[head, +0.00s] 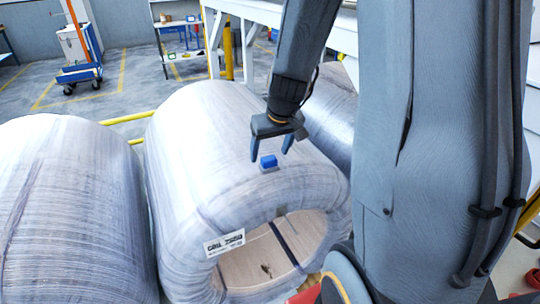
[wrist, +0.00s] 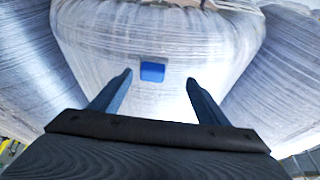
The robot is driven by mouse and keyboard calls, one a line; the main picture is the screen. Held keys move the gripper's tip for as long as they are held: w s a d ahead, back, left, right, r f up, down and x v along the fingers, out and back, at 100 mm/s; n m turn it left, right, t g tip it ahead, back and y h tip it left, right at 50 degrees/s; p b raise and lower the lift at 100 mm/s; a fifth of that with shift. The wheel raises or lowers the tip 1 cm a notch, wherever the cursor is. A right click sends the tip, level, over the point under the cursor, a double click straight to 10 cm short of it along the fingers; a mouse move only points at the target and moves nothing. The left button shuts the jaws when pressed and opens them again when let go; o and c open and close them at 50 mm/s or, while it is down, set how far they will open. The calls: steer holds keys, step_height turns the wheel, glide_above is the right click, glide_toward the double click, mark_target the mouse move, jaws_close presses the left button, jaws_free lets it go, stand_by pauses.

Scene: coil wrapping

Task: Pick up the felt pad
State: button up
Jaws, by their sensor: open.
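The felt pad (head: 268,161) is a small blue block lying on top of the wrapped middle coil (head: 190,150), near its front edge. A small greyish piece shows under its front side in the head view. My gripper (head: 270,153) is open and empty just above the pad, its two blue fingers pointing down on either side of it. In the wrist view the pad (wrist: 152,72) sits beyond and between the spread fingertips (wrist: 159,76), nearer the left one. The fingers do not touch the pad there.
Another wrapped coil (head: 70,210) lies at the left, and part of a third (head: 330,115) shows behind my arm. The middle coil carries a white label (head: 225,243) on its front face. Yellow rails and a white frame stand behind. A blue-and-white cart (head: 80,50) is far left.

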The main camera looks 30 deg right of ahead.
mark_target(269, 158)
steer(key=shift+w+d+f+b, duration=0.3)
steer(key=shift+w+f, duration=0.4)
steer(key=shift+f, duration=0.45)
steer(key=shift+w+d+f+b, duration=0.25)
steer(key=shift+w+f, duration=0.45)
steer(key=shift+f, duration=0.4)
steer(key=shift+w+d+f+b, duration=0.2)
steer(key=shift+w+f+b, duration=0.15)
steer(key=shift+w+f, duration=0.6)
steer(key=shift+s+f, duration=0.2)
steer(key=shift+s, duration=0.05)
steer(key=shift+c, duration=0.5)
steer(key=c, duration=1)
